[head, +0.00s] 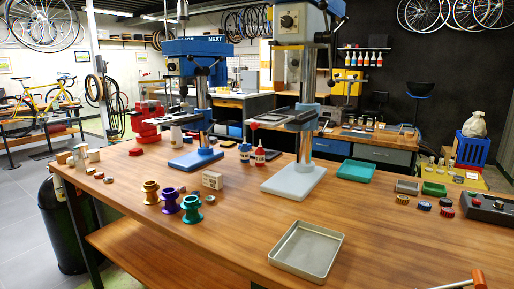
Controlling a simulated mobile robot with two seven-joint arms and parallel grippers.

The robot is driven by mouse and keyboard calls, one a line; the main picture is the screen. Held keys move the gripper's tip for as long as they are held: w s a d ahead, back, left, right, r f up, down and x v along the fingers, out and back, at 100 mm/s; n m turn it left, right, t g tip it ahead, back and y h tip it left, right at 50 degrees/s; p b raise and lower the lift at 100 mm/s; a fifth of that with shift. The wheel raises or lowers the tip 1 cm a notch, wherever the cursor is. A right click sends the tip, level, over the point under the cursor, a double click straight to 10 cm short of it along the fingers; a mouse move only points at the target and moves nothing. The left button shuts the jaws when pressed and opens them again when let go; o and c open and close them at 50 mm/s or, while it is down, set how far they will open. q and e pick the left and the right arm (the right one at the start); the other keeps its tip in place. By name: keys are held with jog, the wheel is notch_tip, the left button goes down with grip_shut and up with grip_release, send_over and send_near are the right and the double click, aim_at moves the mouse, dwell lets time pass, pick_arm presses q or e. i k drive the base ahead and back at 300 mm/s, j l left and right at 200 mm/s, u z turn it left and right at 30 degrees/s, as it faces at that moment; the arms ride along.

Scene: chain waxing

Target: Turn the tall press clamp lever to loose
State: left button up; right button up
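The tall press stands on the wooden workbench (180,225) right of centre. It has a pale grey base (293,182), a light column (308,75) with blue collars, and a dark work table (285,117). Neither of my grippers is in view.
Gold (150,192), purple (171,201) and teal (191,209) spools stand front left. Red-capped bottles (260,156) stand close left of the tall press's base. A metal tray (306,251) lies in front, with a hammer (478,281) at bottom right. The bench between tray and spools is clear.

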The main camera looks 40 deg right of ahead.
aim_at(324, 128)
jog(key=i+j+z, duration=0.8)
jog(key=j+z, duration=0.2)
jog(key=i+j+z, duration=0.15)
jog(key=j+z, duration=0.2)
jog(key=j, duration=0.1)
